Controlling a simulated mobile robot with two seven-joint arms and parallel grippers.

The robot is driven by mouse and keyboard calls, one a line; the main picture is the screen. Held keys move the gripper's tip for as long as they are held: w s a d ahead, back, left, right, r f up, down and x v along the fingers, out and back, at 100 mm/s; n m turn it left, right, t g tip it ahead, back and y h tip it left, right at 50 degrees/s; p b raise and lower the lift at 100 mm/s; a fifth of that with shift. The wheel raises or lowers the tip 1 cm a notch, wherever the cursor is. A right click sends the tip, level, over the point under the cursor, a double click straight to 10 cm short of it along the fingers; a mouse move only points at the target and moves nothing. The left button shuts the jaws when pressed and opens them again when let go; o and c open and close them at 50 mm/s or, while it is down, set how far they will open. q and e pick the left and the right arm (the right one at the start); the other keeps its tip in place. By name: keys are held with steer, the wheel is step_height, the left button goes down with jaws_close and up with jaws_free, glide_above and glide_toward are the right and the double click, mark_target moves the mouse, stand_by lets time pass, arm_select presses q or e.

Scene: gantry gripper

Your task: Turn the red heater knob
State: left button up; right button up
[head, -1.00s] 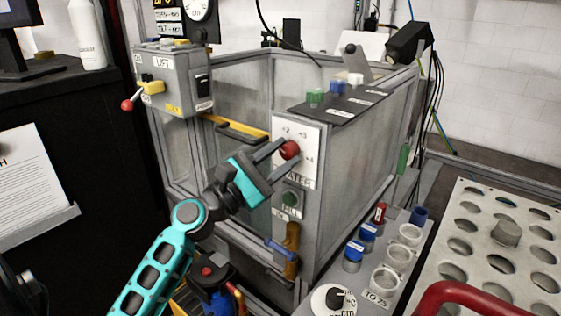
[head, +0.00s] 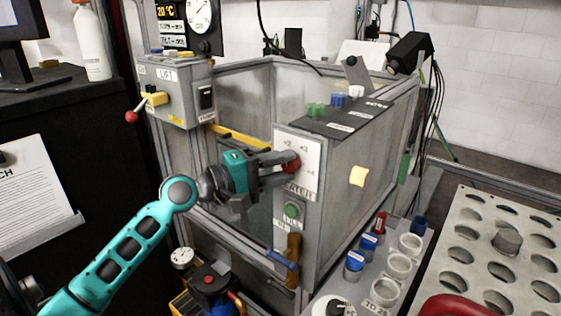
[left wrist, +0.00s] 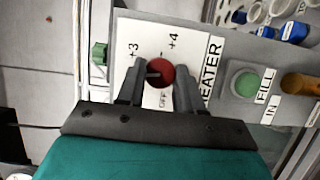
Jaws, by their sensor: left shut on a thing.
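The red heater knob (head: 291,162) sits on a white plate (head: 311,155) marked HEATER on the front of the grey tank. My left gripper (head: 280,163) reaches it from the left, with its fingers on either side of the knob. In the left wrist view the red knob (left wrist: 160,73) lies between the two dark fingertips (left wrist: 158,82), which are closed on it. The marks +3, +4 and OFF show on the plate around it. The head view shows the marks only in part. My right gripper is not in view.
A green FILL button (head: 291,210) and a brown handle (head: 293,248) are below the heater plate. A grey LIFT box (head: 180,92) with a red-tipped lever stands at left. Jars (head: 354,262) and a holed tray (head: 470,262) are at right.

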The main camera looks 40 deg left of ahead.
arm_select(q)
steer(key=shift+r+m+p, duration=0.25)
steer(key=shift+m+p, duration=0.1)
steer(key=shift+m, duration=0.15)
steer(key=m+g+y+p, duration=0.1)
steer(key=m+p, duration=0.1)
steer(key=shift+r+p, duration=0.15)
steer(key=shift+p, duration=0.15)
steer(key=m+y+p, duration=0.1)
steer(key=m+p, duration=0.1)
steer(key=p, duration=0.1)
steer(key=shift+m+g+p, duration=0.4)
steer(key=shift+m+y+p, duration=0.3)
steer(key=shift+m+p, duration=0.1)
steer(key=shift+p, duration=0.05)
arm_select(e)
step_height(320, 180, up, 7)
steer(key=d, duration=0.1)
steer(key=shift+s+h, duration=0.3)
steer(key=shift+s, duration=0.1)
arm_select(q)
steer(key=shift+f, duration=0.2)
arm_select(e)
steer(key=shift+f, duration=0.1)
arm_select(q)
steer(key=o, duration=1)
steer(key=shift+o, duration=0.2)
